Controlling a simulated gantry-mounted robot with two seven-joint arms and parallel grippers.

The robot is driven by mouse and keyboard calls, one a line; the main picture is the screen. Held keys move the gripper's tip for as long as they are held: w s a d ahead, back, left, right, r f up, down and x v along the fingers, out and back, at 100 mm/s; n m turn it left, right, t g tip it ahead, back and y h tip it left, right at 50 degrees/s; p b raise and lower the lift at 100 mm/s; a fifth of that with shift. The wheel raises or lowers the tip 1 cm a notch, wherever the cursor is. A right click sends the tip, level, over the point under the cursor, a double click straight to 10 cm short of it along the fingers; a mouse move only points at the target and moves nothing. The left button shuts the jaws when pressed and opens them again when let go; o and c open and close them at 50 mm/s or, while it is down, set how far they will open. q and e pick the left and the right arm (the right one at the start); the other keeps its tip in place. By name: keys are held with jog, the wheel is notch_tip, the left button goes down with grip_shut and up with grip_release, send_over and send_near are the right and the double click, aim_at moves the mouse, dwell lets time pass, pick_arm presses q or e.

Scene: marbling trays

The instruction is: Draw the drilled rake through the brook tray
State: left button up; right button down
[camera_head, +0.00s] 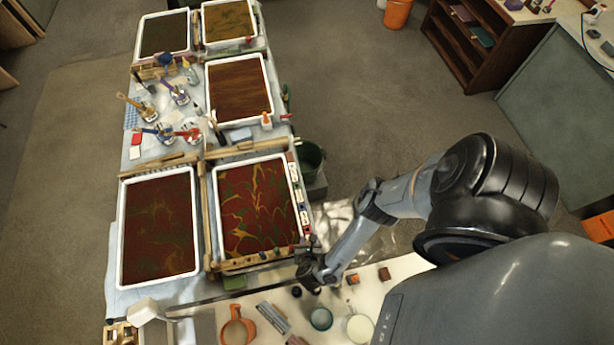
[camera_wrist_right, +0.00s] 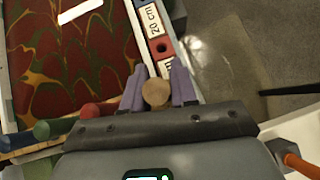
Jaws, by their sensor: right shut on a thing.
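My right gripper (camera_head: 308,268) is at the near right corner of a white-rimmed tray (camera_head: 296,185) with red, green and yellow marbling. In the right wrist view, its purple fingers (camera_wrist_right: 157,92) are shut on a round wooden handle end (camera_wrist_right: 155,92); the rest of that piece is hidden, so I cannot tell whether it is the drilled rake. The marbled tray fills the upper left of that view. A strip with a "20 cm" label and a red block with a hole (camera_wrist_right: 162,48) runs along its right side. No legible name shows which tray is brook. My left gripper is not in view.
Green (camera_wrist_right: 45,130) and red (camera_wrist_right: 90,110) round ends lie left of my fingers. A darker red tray (camera_head: 122,240) stands to the left. More trays, jars and brushes fill the table behind. An orange-handled pan (camera_head: 236,331) and cups stand on the near counter.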

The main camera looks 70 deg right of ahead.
jog(key=shift+r+p, duration=0.75)
jog(key=shift+r, duration=0.2)
jog(key=shift+r+p, duration=0.65)
jog(key=shift+r, duration=0.3)
jog(key=shift+r, duration=0.1)
jog(key=shift+w+r, duration=0.1)
jog(key=shift+r, duration=1.85)
